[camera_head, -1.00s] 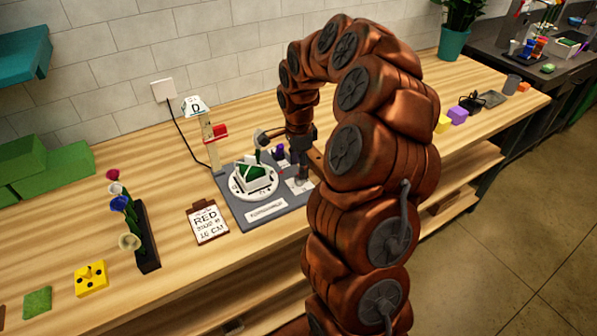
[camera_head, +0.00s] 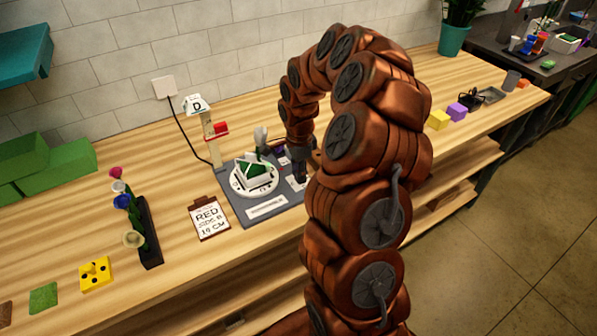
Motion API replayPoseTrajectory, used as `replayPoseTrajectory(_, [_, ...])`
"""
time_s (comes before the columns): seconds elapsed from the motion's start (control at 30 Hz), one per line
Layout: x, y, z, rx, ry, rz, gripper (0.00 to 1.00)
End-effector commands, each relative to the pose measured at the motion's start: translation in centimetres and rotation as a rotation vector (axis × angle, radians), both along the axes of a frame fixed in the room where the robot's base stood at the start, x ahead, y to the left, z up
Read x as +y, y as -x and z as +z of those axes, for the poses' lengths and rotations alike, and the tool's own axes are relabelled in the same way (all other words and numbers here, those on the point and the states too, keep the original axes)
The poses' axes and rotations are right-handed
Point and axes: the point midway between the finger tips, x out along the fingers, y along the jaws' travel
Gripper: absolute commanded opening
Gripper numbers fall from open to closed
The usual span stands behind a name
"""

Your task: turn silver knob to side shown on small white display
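A small white display (camera_head: 197,105) showing what looks like the letter D tops a pale post at the back of the grey station board (camera_head: 232,207). A rounded silver piece (camera_head: 260,135), perhaps the silver knob, stands behind the white round turntable (camera_head: 253,191), which bears a white-and-green block (camera_head: 252,170). My gripper (camera_head: 299,174) points down over the board's right side, right of the turntable. Its fingers are dark and small, partly covered by my arm, so their opening and any contact are unclear.
A dark rack of flowers (camera_head: 149,235) stands farther left. A red piece (camera_head: 218,129) is on the post, and a black cable (camera_head: 186,133) runs to the wall. Yellow (camera_head: 438,120) and purple (camera_head: 456,111) blocks sit at right.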

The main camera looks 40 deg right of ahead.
Motion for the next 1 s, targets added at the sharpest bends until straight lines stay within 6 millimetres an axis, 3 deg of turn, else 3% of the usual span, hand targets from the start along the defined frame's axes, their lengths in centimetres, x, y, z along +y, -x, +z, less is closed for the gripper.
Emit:
replayPoseTrajectory(0.23, [0.0,-0.03,0.01,-0.001,0.0,0.0,0.01])
replayPoseTrajectory(0.67, [0.01,-0.1,-0.4,-0.005,0.001,0.082,0.0])
replayPoseTrajectory(1.0, [0.12,-0.04,-0.76,-0.004,0.0,0.355,0.0])
